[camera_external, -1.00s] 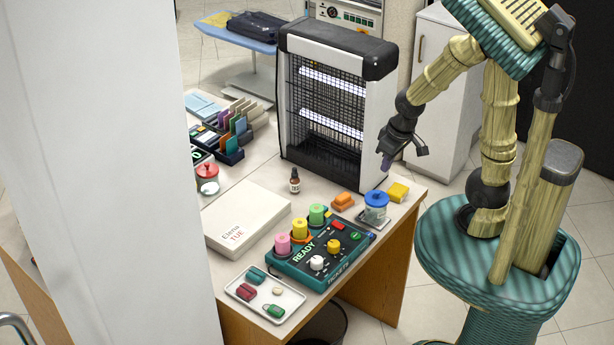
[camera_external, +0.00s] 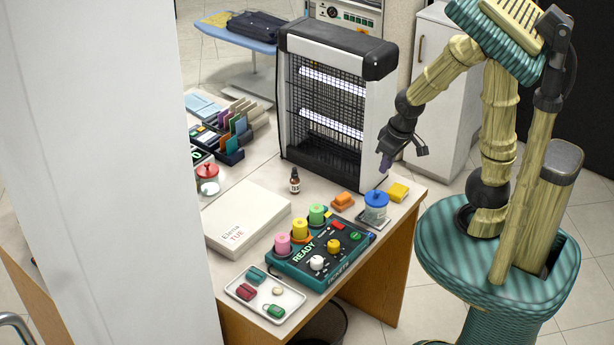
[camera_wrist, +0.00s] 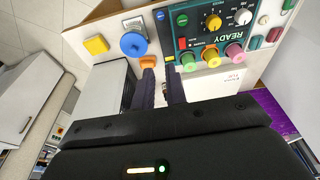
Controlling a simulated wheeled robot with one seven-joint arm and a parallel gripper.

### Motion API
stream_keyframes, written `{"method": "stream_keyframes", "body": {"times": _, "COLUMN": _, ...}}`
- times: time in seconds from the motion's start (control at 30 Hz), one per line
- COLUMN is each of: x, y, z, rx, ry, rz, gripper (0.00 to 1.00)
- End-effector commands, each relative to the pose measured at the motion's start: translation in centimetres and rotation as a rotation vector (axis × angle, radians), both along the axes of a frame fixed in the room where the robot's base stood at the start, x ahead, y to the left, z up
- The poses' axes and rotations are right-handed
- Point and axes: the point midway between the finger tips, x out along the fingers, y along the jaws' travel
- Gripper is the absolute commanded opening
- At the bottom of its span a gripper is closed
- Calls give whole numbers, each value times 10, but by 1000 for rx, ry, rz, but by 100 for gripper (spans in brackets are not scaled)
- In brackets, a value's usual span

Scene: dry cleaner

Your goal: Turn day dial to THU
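A teal ticket machine (camera_external: 312,280) with a dark panel reading READY sits at the table's front. It carries a yellow dial (camera_external: 333,246) and a white dial (camera_external: 316,263). Both dials also show in the wrist view, yellow (camera_wrist: 213,23) and white (camera_wrist: 243,17). The lettering around them is too small to read, so I cannot tell which is the day dial or where it points. My gripper (camera_external: 403,156) is up right of the machine, beyond the blue-lidded jar and apart from everything. In the wrist view its fingers (camera_wrist: 162,87) stand apart with nothing between them.
Pink, yellow and green rolls (camera_external: 300,230) line the machine's back edge. A blue-lidded jar (camera_external: 376,203), orange block (camera_external: 343,199) and yellow block (camera_external: 398,192) stand right. A box reading Elena TUE (camera_external: 245,215) lies left. A tall insect-lamp unit (camera_external: 290,100) stands behind.

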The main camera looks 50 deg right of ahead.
Motion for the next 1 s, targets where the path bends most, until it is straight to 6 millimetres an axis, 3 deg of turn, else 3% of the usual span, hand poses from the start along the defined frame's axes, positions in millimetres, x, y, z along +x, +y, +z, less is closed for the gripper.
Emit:
{"method": "stream_keyframes", "body": {"times": 0.03, "x": 1, "y": 2, "z": 0, "rx": -3, "ry": 2, "rz": 19, "gripper": 24}}
{"method": "stream_keyframes", "body": {"times": 0.2, "x": 14, "y": 18, "z": -2, "rx": -45, "ry": 26, "rz": 234, "gripper": 52}}
{"method": "stream_keyframes", "body": {"times": 0.63, "x": 57, "y": 114, "z": -17, "rx": -209, "ry": 119, "rz": 1364, "gripper": 52}}
{"method": "stream_keyframes", "body": {"times": 1.0, "x": 67, "y": 208, "z": -34, "rx": -275, "ry": 139, "rz": 2319, "gripper": 52}}
